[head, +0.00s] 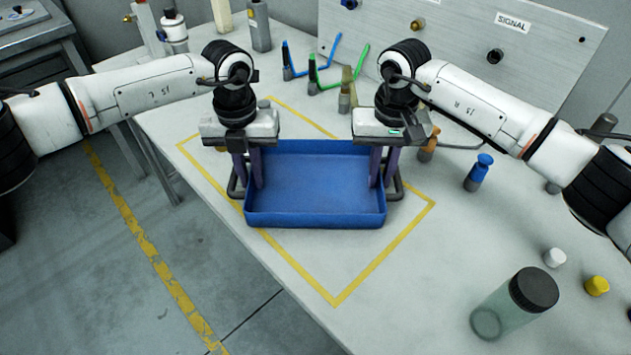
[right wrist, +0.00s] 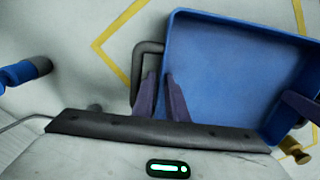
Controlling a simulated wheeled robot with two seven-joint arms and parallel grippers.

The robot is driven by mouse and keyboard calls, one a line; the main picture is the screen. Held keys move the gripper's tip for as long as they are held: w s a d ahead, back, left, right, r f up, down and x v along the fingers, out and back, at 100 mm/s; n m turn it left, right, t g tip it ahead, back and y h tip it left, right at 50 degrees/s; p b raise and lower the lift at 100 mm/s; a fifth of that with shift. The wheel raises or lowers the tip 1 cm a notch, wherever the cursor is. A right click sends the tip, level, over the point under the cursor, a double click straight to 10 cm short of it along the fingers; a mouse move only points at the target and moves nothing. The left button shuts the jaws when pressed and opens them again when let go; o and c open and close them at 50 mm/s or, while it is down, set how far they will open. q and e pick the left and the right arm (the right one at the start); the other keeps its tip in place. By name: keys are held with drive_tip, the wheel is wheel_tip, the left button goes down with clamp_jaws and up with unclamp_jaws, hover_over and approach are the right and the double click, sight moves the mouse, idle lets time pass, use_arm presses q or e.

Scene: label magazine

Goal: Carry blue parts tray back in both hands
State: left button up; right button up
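The blue parts tray (head: 315,218) is empty and upright over the yellow-outlined area of the table; I cannot tell whether it touches the tabletop. It has a dark loop handle at each end. My left gripper (head: 249,180) points down at its left end, and my right gripper (head: 382,178) points down at its right end. Each has its fingers close about the end wall and handle, with a narrow gap showing between them. In the right wrist view, my right gripper (right wrist: 161,80) is beside the handle (right wrist: 142,66) and the tray (right wrist: 235,75). Contact with the tray is unclear.
Yellow tape (head: 385,256) marks the table around the tray. A panel labelled SIGNAL (head: 560,50) stands behind. Free table lies in front.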

use_arm(q)
drive_tip(key=shift+f, duration=0.15)
use_arm(e)
drive_tip(key=shift+f, duration=0.1)
drive_tip(key=shift+c, duration=0.3)
use_arm(q)
clamp_jaws()
use_arm(e)
clamp_jaws()
idle(0.8)
